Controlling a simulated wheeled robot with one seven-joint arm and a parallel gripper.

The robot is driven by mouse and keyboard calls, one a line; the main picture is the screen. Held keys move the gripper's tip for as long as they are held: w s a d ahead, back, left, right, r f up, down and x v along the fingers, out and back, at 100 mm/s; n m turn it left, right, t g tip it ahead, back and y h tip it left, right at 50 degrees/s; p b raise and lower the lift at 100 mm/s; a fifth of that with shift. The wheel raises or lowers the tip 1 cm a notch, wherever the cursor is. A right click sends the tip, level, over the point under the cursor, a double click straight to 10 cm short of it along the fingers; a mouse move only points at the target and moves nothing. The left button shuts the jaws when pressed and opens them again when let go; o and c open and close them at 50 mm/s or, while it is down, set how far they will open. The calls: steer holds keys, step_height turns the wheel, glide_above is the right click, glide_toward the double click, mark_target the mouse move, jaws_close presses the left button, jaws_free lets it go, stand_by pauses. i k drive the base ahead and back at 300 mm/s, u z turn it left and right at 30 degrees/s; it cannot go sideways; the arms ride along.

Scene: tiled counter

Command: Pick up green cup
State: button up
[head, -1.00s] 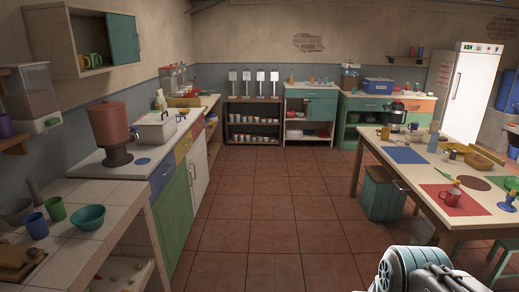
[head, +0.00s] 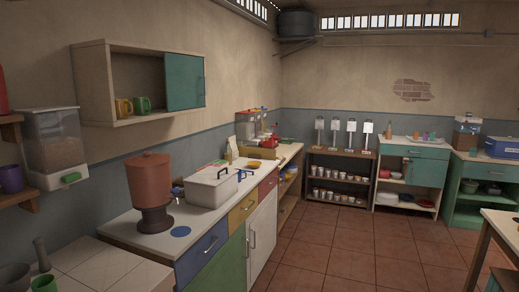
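A green cup (head: 142,104) stands in the open part of the wall cabinet at the left, to the right of a yellow cup (head: 124,107). Another green cup (head: 44,282) stands on the tiled counter at the lower left. The bottom edge of the picture cuts it off. My gripper is not in view, so I cannot see whether it is open or shut.
The wall cabinet (head: 98,88) has a teal door over its right part. A grey mortar (head: 14,277) with a pestle stands on the tiled counter (head: 108,270). A brown dispenser (head: 150,185) and a white box (head: 211,186) stand behind.

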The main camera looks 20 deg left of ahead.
mark_target(142, 105)
steer(key=u, duration=0.2)
steer(key=i, duration=1.5)
steer(key=u, duration=0.95)
steer(key=i, duration=1.4)
steer(key=u, duration=1.45)
steer(key=i, duration=0.95)
steer(key=u, duration=0.45)
